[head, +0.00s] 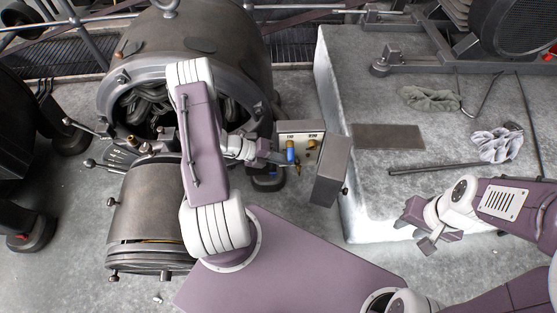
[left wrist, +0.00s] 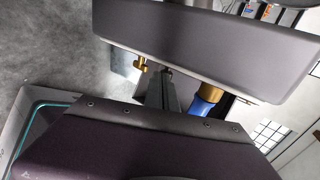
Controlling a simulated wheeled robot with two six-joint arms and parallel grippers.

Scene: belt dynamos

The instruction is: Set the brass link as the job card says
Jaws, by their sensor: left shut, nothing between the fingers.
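A small open box (head: 288,127) has a pale panel with two labels too small to read surely. A blue cylinder (head: 291,153) is under the left label and a brass piece (head: 311,145) under the right one. Another small brass piece (head: 298,169) is lower down; I cannot tell which one is the link. My left gripper (head: 280,160) is shut and empty in front of the panel, close to the blue cylinder. In the left wrist view the blue cylinder (left wrist: 202,104) has a brass collar, and a brass piece (left wrist: 141,64) shows left of the fingers. My right gripper (head: 418,213) is away over the pale slab.
The box's grey door (head: 331,170) stands open on the right. A large round machine (head: 215,40) is at left. The pale slab (head: 350,205) holds a dark plate (head: 388,136), rods and crumpled cloths (head: 430,98). A white surface with a black grid (left wrist: 270,133) shows in the left wrist view.

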